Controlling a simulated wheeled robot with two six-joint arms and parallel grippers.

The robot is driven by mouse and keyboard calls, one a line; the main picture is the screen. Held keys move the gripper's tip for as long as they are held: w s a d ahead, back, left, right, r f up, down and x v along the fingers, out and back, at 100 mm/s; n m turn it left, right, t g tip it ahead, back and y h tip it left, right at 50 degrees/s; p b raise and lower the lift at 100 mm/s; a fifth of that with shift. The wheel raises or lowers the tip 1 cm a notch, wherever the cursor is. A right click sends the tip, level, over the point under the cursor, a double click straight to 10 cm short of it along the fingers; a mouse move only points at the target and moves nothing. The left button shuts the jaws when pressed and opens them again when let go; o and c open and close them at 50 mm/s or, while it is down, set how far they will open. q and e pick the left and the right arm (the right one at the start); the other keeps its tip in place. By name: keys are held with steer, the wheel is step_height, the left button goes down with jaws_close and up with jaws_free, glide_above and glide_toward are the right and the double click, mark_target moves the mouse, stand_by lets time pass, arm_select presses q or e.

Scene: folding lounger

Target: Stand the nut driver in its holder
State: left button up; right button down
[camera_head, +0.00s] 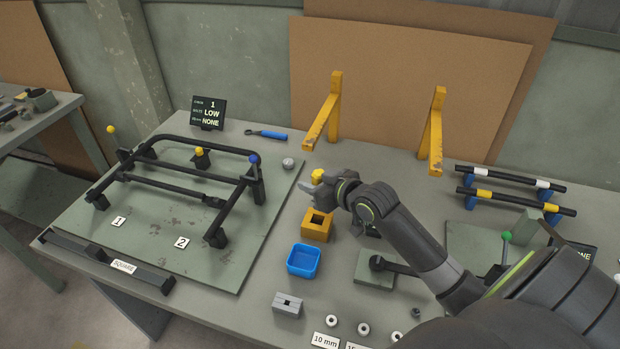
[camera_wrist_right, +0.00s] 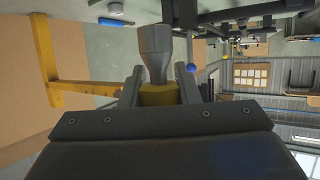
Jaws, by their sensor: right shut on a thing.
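The nut driver has a yellow handle (camera_head: 318,175) and a grey metal shaft end. In the right wrist view its yellow handle (camera_wrist_right: 160,95) sits between the two fingers, and the grey end (camera_wrist_right: 155,45) sticks out beyond them. My right gripper (camera_head: 322,190) is shut on it, above the bench. It also shows in the right wrist view (camera_wrist_right: 161,88). The yellow-orange box with a dark square opening (camera_head: 316,231) appears to be the holder; it stands just below the gripper in the head view. The driver is apart from it. My left gripper is not in view.
A blue tray (camera_head: 303,272) and a slotted grey block (camera_head: 288,308) stand in front of the box. A black lounger frame (camera_head: 160,181) lies on a green board to the left. Yellow brackets (camera_head: 322,125) and a blue-handled wrench (camera_head: 272,135) are behind.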

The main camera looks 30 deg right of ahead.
steer(key=shift+s, duration=0.1)
arm_select(q)
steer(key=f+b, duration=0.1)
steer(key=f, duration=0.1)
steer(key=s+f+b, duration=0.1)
steer(key=b, duration=0.1)
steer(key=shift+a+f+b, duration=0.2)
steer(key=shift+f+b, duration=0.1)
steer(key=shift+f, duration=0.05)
arm_select(e)
steer(key=f, duration=0.6)
steer(key=shift+w, duration=0.2)
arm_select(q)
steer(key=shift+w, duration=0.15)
arm_select(e)
steer(key=shift+f, duration=0.25)
steer(key=shift+f, duration=0.3)
